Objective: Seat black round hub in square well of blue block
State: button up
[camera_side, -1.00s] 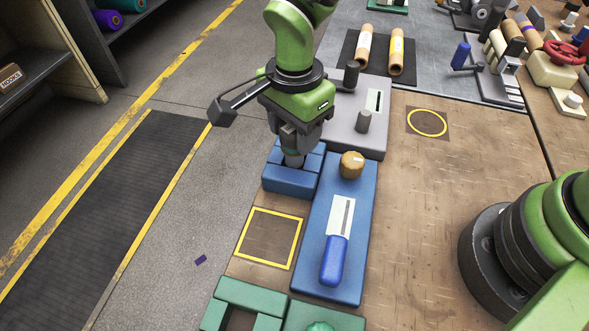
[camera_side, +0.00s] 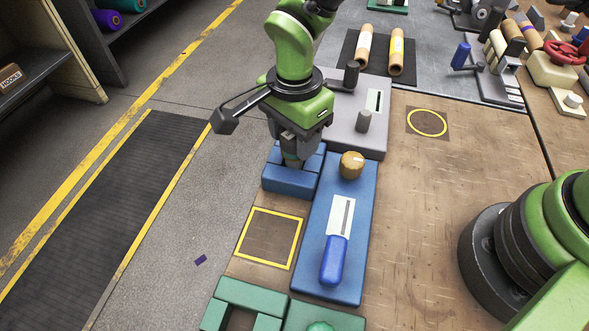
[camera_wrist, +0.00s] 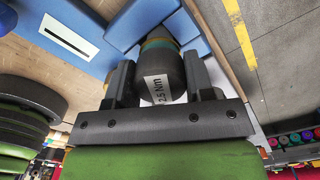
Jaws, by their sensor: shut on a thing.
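The blue block (camera_side: 290,182) with its square well sits at the workbench's left edge, beside a longer blue base plate. My gripper (camera_side: 293,160) points down over the block, its fingertips close to the block's top. In the wrist view the gripper (camera_wrist: 160,80) is shut on the black round hub (camera_wrist: 172,70), which carries a white "2.5 Nm" label and yellow and teal bands at its far end. That end is among the walls of the blue block (camera_wrist: 138,22). The fingers and block hide the well floor, so I cannot tell how deep the hub sits.
The blue base plate (camera_side: 318,250) carries a wooden knob (camera_side: 352,164) and a blue-handled tool (camera_side: 334,258). A grey plate (camera_side: 375,140) with dark pegs stands just behind. A yellow-outlined square (camera_side: 268,238) and green blocks (camera_side: 250,292) lie in front.

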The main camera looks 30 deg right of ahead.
jog(key=shift+f, duration=0.8)
dwell(0.6)
jog(key=o, duration=1.1)
notch_tip(320, 180, up, 10)
